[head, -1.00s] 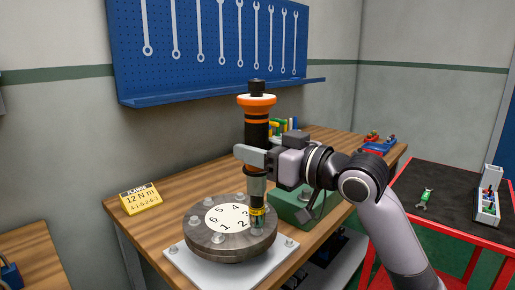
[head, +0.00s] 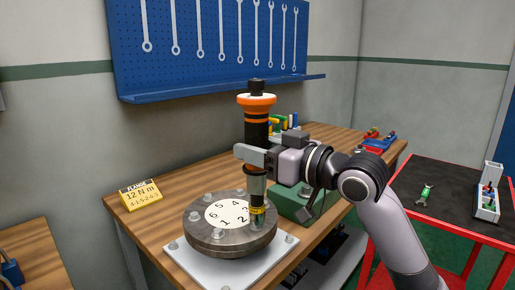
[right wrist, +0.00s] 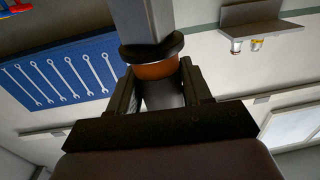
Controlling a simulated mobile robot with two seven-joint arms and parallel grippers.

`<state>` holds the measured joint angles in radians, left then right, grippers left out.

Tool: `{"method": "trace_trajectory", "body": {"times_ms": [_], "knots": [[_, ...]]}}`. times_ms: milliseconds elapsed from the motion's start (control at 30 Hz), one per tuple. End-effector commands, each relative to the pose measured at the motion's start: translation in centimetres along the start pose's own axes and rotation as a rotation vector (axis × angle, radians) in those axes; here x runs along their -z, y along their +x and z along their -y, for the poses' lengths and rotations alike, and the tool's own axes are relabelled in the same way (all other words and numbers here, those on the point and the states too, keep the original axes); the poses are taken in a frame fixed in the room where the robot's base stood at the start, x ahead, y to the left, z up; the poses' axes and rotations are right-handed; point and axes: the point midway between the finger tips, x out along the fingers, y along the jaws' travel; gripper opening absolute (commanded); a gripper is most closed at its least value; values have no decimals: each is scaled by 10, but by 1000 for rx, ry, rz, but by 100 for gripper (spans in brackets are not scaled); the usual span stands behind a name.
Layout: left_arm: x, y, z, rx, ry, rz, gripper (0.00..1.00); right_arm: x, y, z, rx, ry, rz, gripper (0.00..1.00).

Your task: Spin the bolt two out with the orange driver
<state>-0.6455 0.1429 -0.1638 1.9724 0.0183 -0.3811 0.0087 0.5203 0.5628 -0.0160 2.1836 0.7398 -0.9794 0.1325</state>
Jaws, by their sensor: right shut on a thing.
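The orange driver (head: 257,128), a black upright tool with an orange collar and orange bands, stands over the round flange (head: 205,240). Its lower end, with a yellow ring, is down at the bolt beside the number 2 on the white numbered dial (head: 228,213). That bolt is mostly hidden by the driver's end, so I cannot tell how far out it is. My right gripper (head: 254,156) is shut around the driver's body; the right wrist view shows the driver's orange band (right wrist: 155,71) at its fingers. My left gripper is not in view.
The flange sits on a pale plate (head: 265,262) on the wooden bench (head: 172,207). A yellow "12 N m" card (head: 141,197) stands left. A green box (head: 290,203) is close behind the driver. A red-framed cart (head: 450,178) stands right. A blue wrench board (head: 150,75) hangs behind.

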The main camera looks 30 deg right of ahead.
Motion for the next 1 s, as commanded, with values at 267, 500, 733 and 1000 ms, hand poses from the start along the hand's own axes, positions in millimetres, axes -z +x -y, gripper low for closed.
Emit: {"method": "trace_trajectory", "body": {"times_ms": [267,500,733,1000], "knots": [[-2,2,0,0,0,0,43,-1,-1,0,-1,-3,-9,0],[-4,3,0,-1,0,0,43,-4,-1,0,-1,-3,-9,0],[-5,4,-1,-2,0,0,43,-7,-1,0,-1,-3,-9,0],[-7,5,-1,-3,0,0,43,-10,-1,0,-1,-3,-9,0]]}}
